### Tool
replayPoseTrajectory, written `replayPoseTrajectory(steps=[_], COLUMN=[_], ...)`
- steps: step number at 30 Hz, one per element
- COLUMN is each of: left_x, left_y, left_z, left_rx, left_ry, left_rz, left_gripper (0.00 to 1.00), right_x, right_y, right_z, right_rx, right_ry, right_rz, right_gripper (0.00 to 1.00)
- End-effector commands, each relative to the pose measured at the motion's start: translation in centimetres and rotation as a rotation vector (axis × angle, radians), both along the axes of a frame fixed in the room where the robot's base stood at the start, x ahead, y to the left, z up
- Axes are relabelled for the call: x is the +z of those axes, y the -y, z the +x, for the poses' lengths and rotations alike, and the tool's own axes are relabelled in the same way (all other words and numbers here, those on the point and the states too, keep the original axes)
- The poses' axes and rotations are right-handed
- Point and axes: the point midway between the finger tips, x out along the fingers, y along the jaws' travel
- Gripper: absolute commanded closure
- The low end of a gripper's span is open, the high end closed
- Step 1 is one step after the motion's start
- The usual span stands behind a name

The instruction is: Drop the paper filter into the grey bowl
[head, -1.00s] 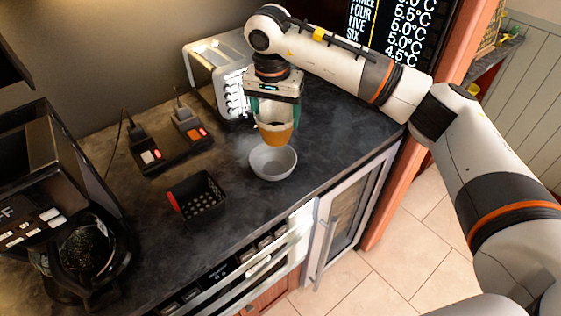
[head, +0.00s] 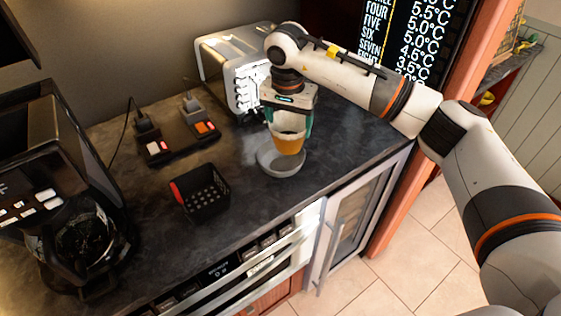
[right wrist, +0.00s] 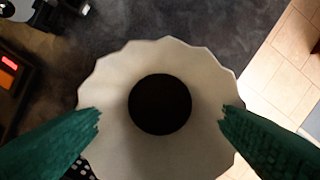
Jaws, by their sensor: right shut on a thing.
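The paper filter (head: 287,144) has a pale fluted rim and an orange-brown lower part in the head view. My right gripper (head: 287,126) points down and is shut on the filter's upper part. In the right wrist view I look into the filter (right wrist: 115,127), with white walls and a dark round bottom; the green fingers (right wrist: 160,118) flank it. The grey bowl (head: 279,168) sits on the counter, and the filter overlaps its upper right part in the head view. I cannot tell whether they touch. The bowl is hidden in the right wrist view. My left gripper is not in view.
A silver toaster (head: 236,65) is behind. A device with switches (head: 178,138) and a black coffee machine (head: 60,180) are further left. The counter's front edge is near the bowl.

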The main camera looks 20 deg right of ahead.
Motion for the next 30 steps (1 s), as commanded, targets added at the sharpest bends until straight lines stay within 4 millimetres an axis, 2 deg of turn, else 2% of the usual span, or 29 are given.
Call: replayPoseTrajectory(steps=[3, 4, 8, 16, 20, 23, 30], left_x=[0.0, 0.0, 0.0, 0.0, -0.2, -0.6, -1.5], left_y=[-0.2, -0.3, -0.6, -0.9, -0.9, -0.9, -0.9], left_z=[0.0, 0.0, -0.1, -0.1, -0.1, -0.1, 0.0], left_rx=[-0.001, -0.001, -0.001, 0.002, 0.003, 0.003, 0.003], left_ry=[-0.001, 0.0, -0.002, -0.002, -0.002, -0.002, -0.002], left_rz=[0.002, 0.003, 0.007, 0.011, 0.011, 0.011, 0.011], left_gripper=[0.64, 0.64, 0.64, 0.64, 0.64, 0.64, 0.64], right_x=[0.1, 0.1, 0.1, 0.1, 0.9, 2.4, 7.5], right_y=[0.0, 0.0, 0.0, 0.0, -0.1, -0.2, -0.6], right_z=[0.0, 0.0, 0.0, 0.0, 0.0, -0.1, -0.6], right_rx=[0.0, 0.0, 0.0, 0.0, 0.0, -0.001, 0.001], right_ry=[0.001, 0.001, 0.0, 0.0, 0.003, 0.006, 0.005], right_rz=[0.001, 0.001, 0.0, 0.0, 0.001, 0.001, 0.0], right_gripper=[0.48, 0.23, 0.02, 0.01, 0.01, 0.01, 0.01])
